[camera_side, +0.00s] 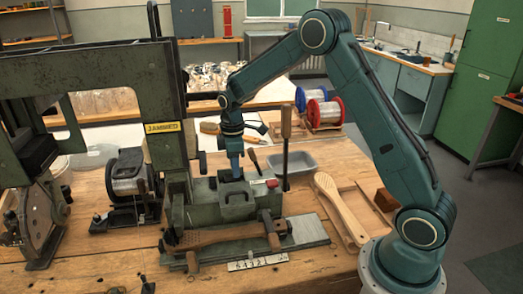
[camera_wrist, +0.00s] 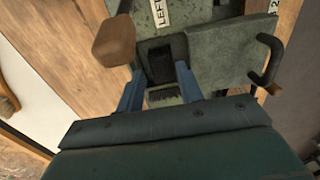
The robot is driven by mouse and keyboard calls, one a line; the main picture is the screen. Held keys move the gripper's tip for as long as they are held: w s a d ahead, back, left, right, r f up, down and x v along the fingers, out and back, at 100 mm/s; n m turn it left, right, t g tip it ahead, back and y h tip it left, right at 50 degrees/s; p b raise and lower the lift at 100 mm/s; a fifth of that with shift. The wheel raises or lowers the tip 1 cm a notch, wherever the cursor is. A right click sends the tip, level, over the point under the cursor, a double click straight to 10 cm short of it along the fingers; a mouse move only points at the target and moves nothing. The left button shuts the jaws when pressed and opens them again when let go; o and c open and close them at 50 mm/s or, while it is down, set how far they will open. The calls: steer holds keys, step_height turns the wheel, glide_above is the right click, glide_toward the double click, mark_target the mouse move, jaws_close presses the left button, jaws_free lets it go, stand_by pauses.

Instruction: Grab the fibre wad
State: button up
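In the wrist view a dark, bristly patch that looks like the fibre wad (camera_wrist: 163,97) shows in a slot of the green metal box. The slot's upper part is dark, so I cannot tell how far the fibre reaches. My gripper (camera_wrist: 158,85) has its two blue fingers apart, one on each side of the slot, with no visible grip on the fibre. In the side view my gripper (camera_side: 236,172) points down at the top of the green box (camera_side: 237,205). The fibre cannot be made out there.
A tall lever with a wooden knob (camera_side: 286,122) stands close right of my gripper; the knob also shows in the wrist view (camera_wrist: 113,42). The machine frame with a "JAMMED" sign (camera_side: 162,128) rises at left. A drilled wooden brush body (camera_side: 220,235) lies in front. A grey tray (camera_side: 293,163) stands behind.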

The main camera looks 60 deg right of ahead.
steer(key=shift+f, duration=2.35)
steer(key=shift+c, duration=0.5)
steer(key=c, duration=0.5)
